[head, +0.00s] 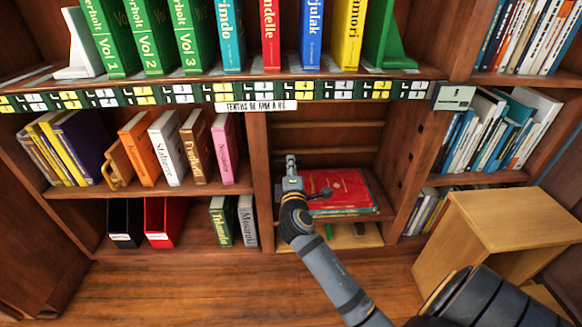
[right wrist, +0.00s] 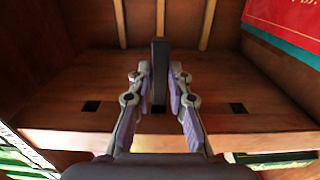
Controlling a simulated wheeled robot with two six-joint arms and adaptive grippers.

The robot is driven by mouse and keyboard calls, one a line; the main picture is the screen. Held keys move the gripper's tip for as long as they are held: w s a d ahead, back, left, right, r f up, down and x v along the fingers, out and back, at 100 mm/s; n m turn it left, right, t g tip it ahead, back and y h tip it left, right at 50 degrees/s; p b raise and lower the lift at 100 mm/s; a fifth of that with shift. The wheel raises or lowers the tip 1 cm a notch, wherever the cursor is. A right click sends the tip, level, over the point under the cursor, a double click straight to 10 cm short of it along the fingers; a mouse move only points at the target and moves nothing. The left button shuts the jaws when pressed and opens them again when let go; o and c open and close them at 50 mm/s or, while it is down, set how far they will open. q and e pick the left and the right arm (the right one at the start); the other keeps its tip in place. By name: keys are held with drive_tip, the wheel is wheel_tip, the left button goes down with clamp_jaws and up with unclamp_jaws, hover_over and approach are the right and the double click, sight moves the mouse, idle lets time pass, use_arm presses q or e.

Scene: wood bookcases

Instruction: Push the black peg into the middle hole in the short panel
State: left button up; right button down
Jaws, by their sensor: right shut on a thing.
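The black peg (right wrist: 160,62) stands between the two fingers of my right gripper (right wrist: 160,80) in the right wrist view. The gripper is shut on it. In the head view the right gripper (head: 291,162) is beside the left divider of the middle bay, above a red book. The short panel (right wrist: 60,85) lies across the right wrist view, with one dark square hole (right wrist: 90,107) left of the peg and another (right wrist: 238,108) right of it. The peg lies in line between them. My left gripper is out of view.
A red book (head: 338,188) lies on a stack just right of the right gripper; it also shows in the right wrist view (right wrist: 290,15). The bay's right upright (head: 408,160) has dark holes. A wooden stool (head: 510,215) stands at right. The floor in front is clear at left.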

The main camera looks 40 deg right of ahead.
drive_tip(key=shift+p, duration=0.5)
idle(0.9)
drive_tip(key=shift+w+a+b, duration=0.15)
drive_tip(key=shift+w+a, duration=0.3)
drive_tip(key=shift+a, duration=0.3)
drive_tip(key=shift+w+a+b, duration=0.15)
drive_tip(key=shift+w+a, duration=0.3)
drive_tip(key=shift+a, duration=0.3)
drive_tip(key=shift+w+a+b, duration=0.15)
drive_tip(key=shift+w+a, duration=0.3)
drive_tip(key=shift+a, duration=0.3)
drive_tip(key=c, duration=1.2)
unclamp_jaws()
drive_tip(key=shift+r, duration=0.1)
drive_tip(key=shift+d, duration=0.1)
